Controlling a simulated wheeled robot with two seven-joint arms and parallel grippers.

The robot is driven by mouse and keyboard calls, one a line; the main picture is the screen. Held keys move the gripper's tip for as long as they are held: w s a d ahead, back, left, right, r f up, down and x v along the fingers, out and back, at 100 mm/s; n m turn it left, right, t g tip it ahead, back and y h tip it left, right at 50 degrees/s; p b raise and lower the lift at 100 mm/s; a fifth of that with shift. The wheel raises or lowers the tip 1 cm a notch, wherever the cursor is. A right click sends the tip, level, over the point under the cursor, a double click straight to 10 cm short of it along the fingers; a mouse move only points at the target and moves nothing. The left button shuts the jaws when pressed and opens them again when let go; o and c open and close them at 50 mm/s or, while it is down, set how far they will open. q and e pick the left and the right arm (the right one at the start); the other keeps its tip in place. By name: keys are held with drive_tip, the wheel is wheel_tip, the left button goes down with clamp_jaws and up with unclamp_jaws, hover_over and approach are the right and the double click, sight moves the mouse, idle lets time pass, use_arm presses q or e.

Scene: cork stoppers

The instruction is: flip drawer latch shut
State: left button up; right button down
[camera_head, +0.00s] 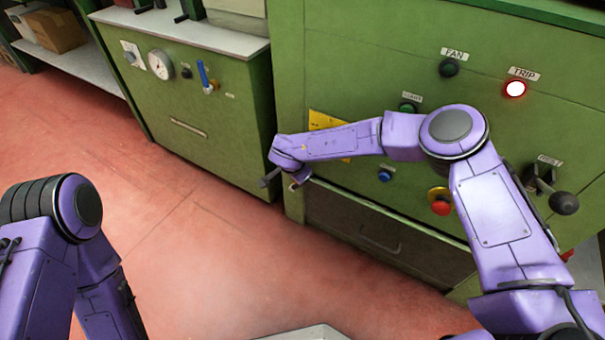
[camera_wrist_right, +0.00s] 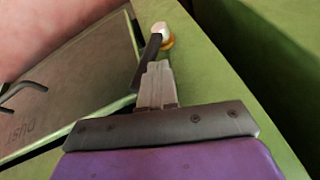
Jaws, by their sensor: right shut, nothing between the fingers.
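The drawer latch (camera_wrist_right: 149,58) is a dark lever with a pale knob-like end and an orange-yellow ring, on the green frame beside the drawer's corner in the right wrist view. The grey drawer (camera_wrist_right: 72,95), marked DUST, looks closed; it also shows low on the cabinet in the head view (camera_head: 350,219). My right gripper (camera_wrist_right: 156,68) is shut and empty, its tips close beside the lever; whether they touch, I cannot tell. In the head view my right gripper (camera_head: 292,182) is small by the drawer's upper left corner, where the latch is hard to make out. My left gripper is out of view.
The cabinet front carries a red push button (camera_head: 441,207), a blue button (camera_head: 384,175), a lit TRIP lamp (camera_head: 515,89) and a black-knobbed lever (camera_head: 563,203). A second green cabinet (camera_head: 200,140) stands left. The red floor (camera_head: 215,245) before them is clear.

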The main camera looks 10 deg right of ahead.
idle(0.3)
drive_tip(key=shift+w+a+f, duration=0.35)
drive_tip(key=shift+w+a, duration=0.15)
drive_tip(key=p+v, duration=1)
drive_tip(key=shift+p, duration=0.3)
drive_tip(key=shift+w+a, duration=0.15)
